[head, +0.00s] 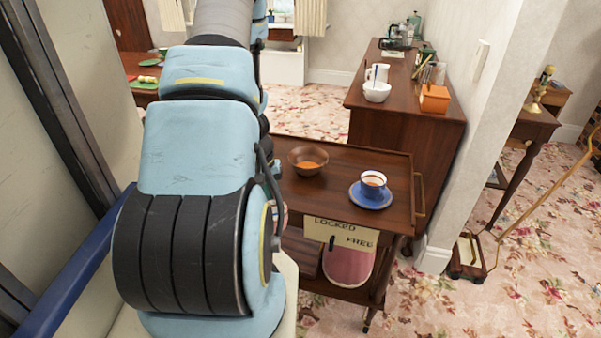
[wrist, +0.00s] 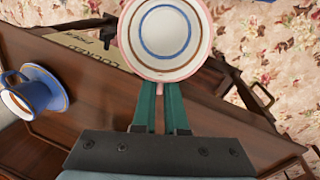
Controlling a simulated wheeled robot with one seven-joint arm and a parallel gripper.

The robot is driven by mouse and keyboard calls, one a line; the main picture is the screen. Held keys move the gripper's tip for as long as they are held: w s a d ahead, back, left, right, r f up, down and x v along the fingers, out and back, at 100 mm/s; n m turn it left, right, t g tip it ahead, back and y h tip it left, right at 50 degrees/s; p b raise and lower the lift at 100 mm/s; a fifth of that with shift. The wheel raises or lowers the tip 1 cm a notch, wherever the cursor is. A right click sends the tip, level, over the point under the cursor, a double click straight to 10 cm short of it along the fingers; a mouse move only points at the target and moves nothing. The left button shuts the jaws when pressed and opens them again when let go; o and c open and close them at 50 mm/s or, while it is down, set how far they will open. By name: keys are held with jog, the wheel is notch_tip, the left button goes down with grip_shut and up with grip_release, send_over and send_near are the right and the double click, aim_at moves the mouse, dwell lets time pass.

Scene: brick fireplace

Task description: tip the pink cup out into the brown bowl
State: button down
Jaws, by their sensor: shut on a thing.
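In the wrist view the pink cup (wrist: 165,38) shows as a white round face with brown and blue rings and a pink edge. My gripper (wrist: 160,100) has its green fingers shut on the cup's pink handle. No contents show on the white face. In the head view my arm hides the gripper and nearly all of the cup. The brown bowl (head: 297,159) stands upright on the trolley top in the head view, with something orange in its bottom. I do not make out the bowl in the wrist view.
A blue cup (head: 373,181) of brown drink stands on a blue saucer (head: 371,199) right of the bowl; the cup also shows in the wrist view (wrist: 30,95). The wooden trolley (head: 335,195) has a raised edge and a LOCKED/FREE sign (head: 340,232). A sideboard (head: 400,122) stands behind.

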jog(key=shift+r, duration=0.1)
jog(key=shift+r+p, duration=0.75)
jog(key=shift+r, duration=0.65)
jog(key=shift+r, duration=0.1)
